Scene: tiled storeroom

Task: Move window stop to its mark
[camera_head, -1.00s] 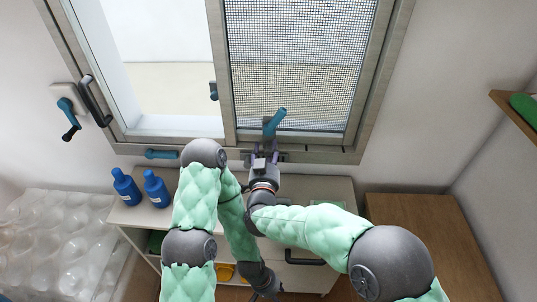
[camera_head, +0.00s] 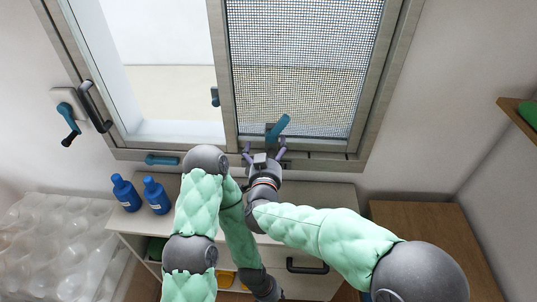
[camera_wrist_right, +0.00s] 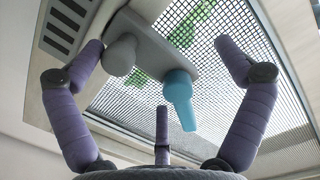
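What I take to be the window stop is a grey plate with a grey knob and a teal lever (camera_head: 278,127), at the bottom of the mesh panel. In the right wrist view, the teal lever (camera_wrist_right: 180,98) and grey knob (camera_wrist_right: 121,55) stand out from the plate. My right gripper (camera_head: 265,152) is just below it, open, with fingers spread to either side. I cannot clearly make out the mark.
The window frame (camera_head: 135,154) carries a teal handle (camera_head: 162,160) along its lower edge. A crank (camera_head: 68,118) is on the left wall. Two blue bottles (camera_head: 126,192) (camera_head: 157,195) stand on the cabinet (camera_head: 325,194) below. A wooden shelf (camera_head: 517,118) juts out at right.

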